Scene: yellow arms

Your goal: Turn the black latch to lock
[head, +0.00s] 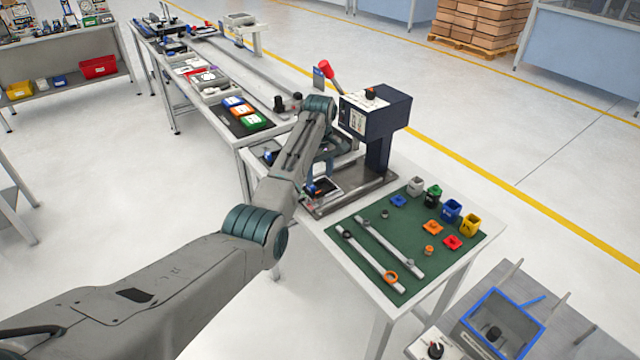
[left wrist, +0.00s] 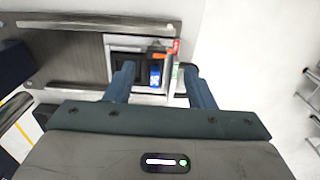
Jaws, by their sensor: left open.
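A small fixture (head: 325,190) with dark and blue parts sits on the metal base plate of the press, just below my left gripper (head: 318,178). In the left wrist view the fixture (left wrist: 140,45) has a pale frame, black areas, a blue block (left wrist: 155,76) and an orange strip (left wrist: 161,56). My left gripper (left wrist: 159,70) is open, with its two fingers apart on either side of the blue block and nothing seen between them in grip. I cannot tell which dark part is the black latch, or whether the fingers touch the fixture. My right gripper is not in view.
The dark blue press head (head: 375,112) with a red-knobbed lever (head: 327,70) stands close beside my left arm. A green mat (head: 410,235) with several small coloured parts and two rails lies to the right. Trays (head: 235,103) line the bench behind.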

